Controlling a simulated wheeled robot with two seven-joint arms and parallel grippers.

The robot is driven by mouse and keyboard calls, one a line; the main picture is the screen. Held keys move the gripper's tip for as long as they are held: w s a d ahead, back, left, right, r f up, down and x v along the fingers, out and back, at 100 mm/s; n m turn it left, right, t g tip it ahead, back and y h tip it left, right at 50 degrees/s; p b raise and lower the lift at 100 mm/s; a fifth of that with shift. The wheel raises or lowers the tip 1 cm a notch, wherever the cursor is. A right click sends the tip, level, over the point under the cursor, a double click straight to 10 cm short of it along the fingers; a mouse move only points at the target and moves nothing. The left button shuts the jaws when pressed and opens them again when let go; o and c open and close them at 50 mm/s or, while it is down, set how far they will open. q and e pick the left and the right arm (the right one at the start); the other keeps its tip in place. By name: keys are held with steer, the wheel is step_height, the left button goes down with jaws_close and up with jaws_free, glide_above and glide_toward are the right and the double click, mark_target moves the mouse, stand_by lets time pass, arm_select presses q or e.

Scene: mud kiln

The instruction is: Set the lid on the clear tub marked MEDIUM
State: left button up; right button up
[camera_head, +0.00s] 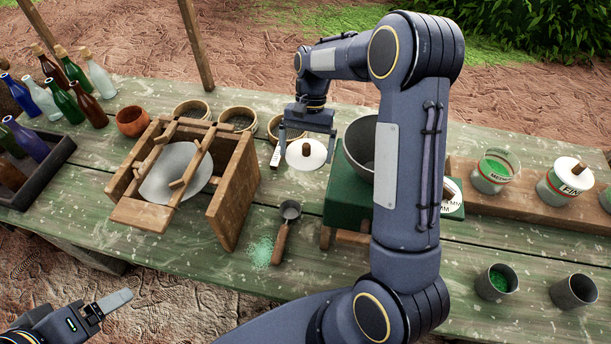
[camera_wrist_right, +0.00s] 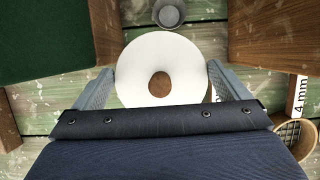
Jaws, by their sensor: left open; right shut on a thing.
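The lid (camera_head: 305,160) is a white disc with a brown knob. My right gripper (camera_head: 304,150) is shut on it and holds it up between the wooden frame box and the green block. In the right wrist view the lid (camera_wrist_right: 140,60) sits between the two fingers (camera_wrist_right: 160,88). The clear tub marked MEDIUM (camera_head: 489,181) is on the wooden shelf at right, open on top with green material inside. My left gripper (camera_head: 112,303) is low at the left, open and empty, partly seen.
A lidded tub marked FINE (camera_head: 556,192) stands right of the MEDIUM tub. My right arm hides part of the shelf (camera_head: 515,196) and a dark bowl (camera_head: 360,145) on the green block (camera_head: 345,192). Bottles fill the left.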

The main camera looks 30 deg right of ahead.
mark_target(305, 190)
step_height(305, 190, down, 12)
steer(key=shift+f+p, duration=0.15)
steer(key=shift+p, duration=0.7)
steer(key=shift+f, duration=0.1)
steer(key=shift+f, duration=0.1)
steer(key=shift+f+b, duration=0.15)
steer(key=shift+b, duration=0.15)
steer(key=o, duration=0.6)
